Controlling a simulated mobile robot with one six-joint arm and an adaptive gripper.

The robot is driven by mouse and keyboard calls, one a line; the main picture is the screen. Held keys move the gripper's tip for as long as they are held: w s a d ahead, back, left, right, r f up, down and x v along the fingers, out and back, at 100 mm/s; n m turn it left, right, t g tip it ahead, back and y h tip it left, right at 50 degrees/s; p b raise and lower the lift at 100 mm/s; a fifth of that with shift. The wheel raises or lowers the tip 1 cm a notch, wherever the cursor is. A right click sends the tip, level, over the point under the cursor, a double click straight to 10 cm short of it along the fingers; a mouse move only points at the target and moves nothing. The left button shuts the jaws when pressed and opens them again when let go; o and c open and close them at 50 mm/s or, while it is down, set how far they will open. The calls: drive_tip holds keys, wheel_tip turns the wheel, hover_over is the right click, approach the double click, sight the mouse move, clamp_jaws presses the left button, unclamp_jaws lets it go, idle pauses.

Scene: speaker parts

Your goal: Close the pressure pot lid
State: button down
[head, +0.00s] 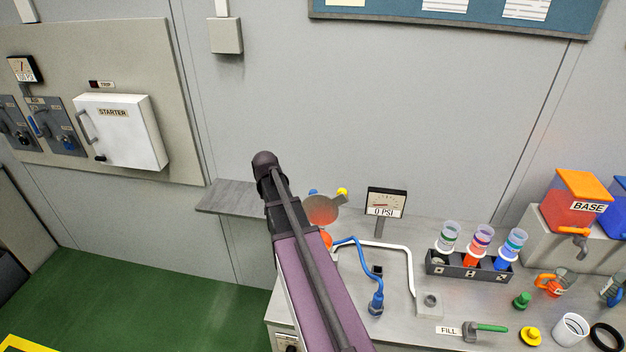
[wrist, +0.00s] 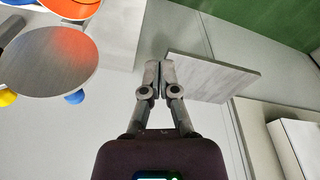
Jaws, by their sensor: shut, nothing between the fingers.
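My arm hides the gripper and most of the pot in the head view.
A grey shelf (head: 236,200) juts from the wall left of my arm; it also shows near my fingers in the wrist view (wrist: 212,76). A gauge (head: 386,203) reads 0 PSI. A blue hose (head: 362,262), cup rack (head: 470,266) and loose parts occupy the bench to the right.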

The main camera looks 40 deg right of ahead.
drive_tip(key=w+d+r+m+p, duration=0.1)
drive_tip(key=d+r+m+p, duration=0.1)
drive_tip(key=d, duration=0.8)
drive_tip(key=w+d+r+m+h+p, duration=0.1)
drive_tip(key=d+r, duration=0.3)
drive_tip(key=d, duration=0.6)
drive_tip(key=shift+w+d+r+m+p, duration=0.15)
drive_tip(key=shift+w+d+m+p, duration=0.3)
drive_tip(key=shift+p, duration=0.45)
wheel_tip(320, 180, down, 9)
drive_tip(key=s+a+b, duration=0.1)
drive_tip(key=b, duration=0.8)
drive_tip(key=shift+a+f, duration=0.15)
drive_tip(key=shift+f, duration=0.05)
